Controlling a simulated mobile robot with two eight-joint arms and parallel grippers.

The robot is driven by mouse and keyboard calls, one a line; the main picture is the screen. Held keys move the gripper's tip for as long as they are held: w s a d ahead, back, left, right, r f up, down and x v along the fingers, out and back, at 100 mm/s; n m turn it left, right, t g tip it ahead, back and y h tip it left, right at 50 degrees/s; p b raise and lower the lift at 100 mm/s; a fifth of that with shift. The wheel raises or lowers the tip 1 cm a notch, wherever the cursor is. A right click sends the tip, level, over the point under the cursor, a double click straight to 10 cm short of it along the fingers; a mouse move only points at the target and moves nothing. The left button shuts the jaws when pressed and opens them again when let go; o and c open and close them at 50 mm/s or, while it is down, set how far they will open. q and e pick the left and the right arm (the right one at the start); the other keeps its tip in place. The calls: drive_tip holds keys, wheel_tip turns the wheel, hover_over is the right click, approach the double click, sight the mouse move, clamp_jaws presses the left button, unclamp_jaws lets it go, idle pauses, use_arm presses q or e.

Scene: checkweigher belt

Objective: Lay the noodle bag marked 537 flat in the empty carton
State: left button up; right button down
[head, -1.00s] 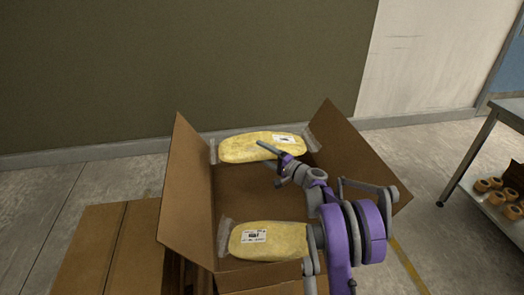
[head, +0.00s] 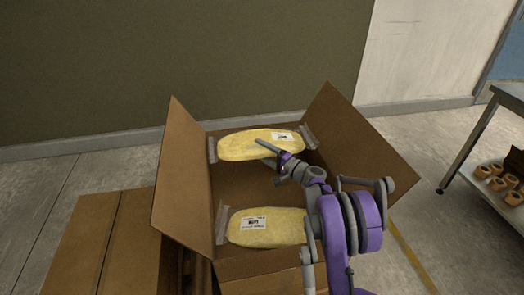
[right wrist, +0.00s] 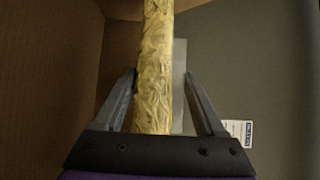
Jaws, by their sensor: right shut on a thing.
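My right gripper (head: 262,152) is shut on a yellow noodle bag (head: 240,146) by its near long side. That bag, with a small white label too small to read, is held at the far side of the open carton (head: 180,185). In the right wrist view the bag (right wrist: 155,70) shows as a narrow strip between the fingers (right wrist: 160,85). A second yellow bag (head: 270,236), label up, shows at the carton's near side; my right arm hides its right end. I cannot tell what it rests on, nor read its number surely. My left gripper is out of view.
Tall side flaps (head: 365,145) stand open left and right of the carton. A closed brown box (head: 90,245) is at the left. A metal table (head: 510,92) with tape rolls (head: 497,178) below stands at the right. A wall closes off the back.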

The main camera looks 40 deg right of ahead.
unclamp_jaws()
drive_tip(key=shift+s+d+p, duration=0.15)
drive_tip(key=shift+s+p, duration=0.1)
drive_tip(key=shift+s, duration=1)
drive_tip(key=shift+s+d+p, duration=0.2)
drive_tip(key=shift+s, duration=1.1)
drive_tip(key=shift+s+d+p, duration=0.15)
drive_tip(key=shift+s+p, duration=0.1)
drive_tip(key=shift+s, duration=1)
drive_tip(key=shift+r, duration=0.1)
